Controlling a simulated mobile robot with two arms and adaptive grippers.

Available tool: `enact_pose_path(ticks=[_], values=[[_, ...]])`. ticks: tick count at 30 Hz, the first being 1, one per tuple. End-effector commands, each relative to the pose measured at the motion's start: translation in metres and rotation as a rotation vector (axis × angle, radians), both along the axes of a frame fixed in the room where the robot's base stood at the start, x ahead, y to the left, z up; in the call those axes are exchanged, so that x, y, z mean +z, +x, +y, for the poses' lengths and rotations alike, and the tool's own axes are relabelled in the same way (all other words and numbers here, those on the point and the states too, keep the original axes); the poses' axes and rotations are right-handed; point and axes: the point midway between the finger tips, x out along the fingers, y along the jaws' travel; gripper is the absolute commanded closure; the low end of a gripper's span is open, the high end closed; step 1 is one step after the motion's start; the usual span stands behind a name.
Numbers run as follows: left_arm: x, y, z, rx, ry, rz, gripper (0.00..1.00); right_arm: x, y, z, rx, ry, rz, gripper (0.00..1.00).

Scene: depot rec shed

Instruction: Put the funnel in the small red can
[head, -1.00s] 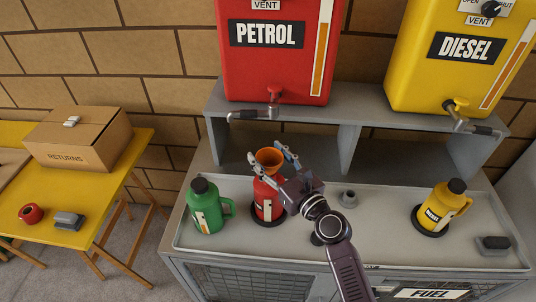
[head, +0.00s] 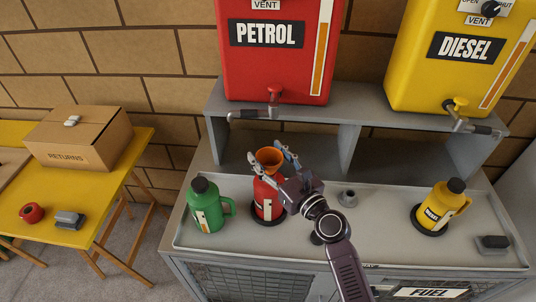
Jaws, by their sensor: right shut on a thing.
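The small red can (head: 266,203) stands on a dark round base in the bench tray, below the petrol tank's tap. The orange funnel (head: 269,158) is upright at the top of the red can, its wide mouth facing up. My right gripper (head: 272,162) is shut on the funnel, with a finger on each side of it. The funnel's lower end is hidden, so I cannot tell how deep it sits in the can's neck. My left gripper is not in view.
A green can (head: 207,207) stands left of the red can. A yellow diesel can (head: 442,206) stands at the right of the tray (head: 385,190). A small grey piece (head: 348,198) lies between. The petrol tank (head: 275,60) and its tap (head: 273,97) are above.

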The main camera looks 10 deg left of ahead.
Motion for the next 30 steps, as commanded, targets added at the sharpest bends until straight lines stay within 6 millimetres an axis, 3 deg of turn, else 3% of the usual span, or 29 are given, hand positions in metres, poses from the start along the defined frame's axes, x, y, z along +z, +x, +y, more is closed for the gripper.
enact_pose_path(ticks=[20, 21, 22, 30], values=[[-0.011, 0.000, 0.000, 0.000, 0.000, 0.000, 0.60, -0.013, 0.000, 0.000, 0.000, 0.000, 0.000, 0.69], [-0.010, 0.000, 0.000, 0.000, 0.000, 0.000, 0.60, -0.012, 0.000, 0.000, 0.000, -0.001, -0.001, 0.45], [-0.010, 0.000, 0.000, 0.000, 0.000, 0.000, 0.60, -0.012, 0.000, 0.000, 0.000, -0.001, -0.001, 0.42], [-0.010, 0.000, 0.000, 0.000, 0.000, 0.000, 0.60, -0.012, 0.000, 0.000, 0.000, 0.000, 0.000, 0.41]])
